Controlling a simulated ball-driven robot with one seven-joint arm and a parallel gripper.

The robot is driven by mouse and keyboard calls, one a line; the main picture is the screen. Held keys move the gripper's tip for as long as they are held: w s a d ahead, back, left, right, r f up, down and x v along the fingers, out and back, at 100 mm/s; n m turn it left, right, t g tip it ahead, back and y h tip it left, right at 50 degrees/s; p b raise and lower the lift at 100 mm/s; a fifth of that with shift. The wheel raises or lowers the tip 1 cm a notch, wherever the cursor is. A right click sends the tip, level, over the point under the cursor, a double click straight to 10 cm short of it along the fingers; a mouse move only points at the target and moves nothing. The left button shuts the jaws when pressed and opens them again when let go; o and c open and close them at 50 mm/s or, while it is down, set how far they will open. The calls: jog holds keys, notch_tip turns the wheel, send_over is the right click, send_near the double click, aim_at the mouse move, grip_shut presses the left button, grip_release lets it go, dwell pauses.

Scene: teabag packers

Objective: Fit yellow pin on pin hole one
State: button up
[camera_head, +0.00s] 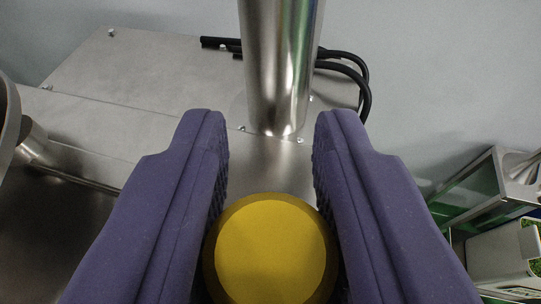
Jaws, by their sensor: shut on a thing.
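The yellow pin (270,262) shows as a round, flat-topped yellow disc with a darker rim at the bottom centre. My gripper (271,125) has two purple padded fingers, one on each side of the pin. The fingers are shut on the pin, with their tips reaching past it. The pin's lower part is out of view. I cannot make out pin hole one in this view.
A shiny metal column (280,65) rises just beyond the fingertips from a metal plate (135,65). Black cables (345,62) loop behind it. A metal round part (8,125) is at the left edge. A green-sided metal box (490,190) is at the right.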

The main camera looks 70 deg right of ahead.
aim_at(272, 254)
jog(key=shift+a+r, duration=0.1)
notch_tip(272, 254, down, 6)
jog(key=b, duration=0.3)
jog(key=shift+r+b, duration=0.1)
jog(key=shift+b, duration=0.25)
jog(key=shift+p, duration=0.5)
dwell(1.4)
jog(key=shift+f+b, duration=1.1)
jog(key=shift+f, duration=0.55)
jog(key=shift+r, duration=0.15)
jog(key=shift+r+p, duration=1.2)
jog(key=shift+p, duration=0.1)
jog(key=shift+p, duration=0.4)
dwell(0.6)
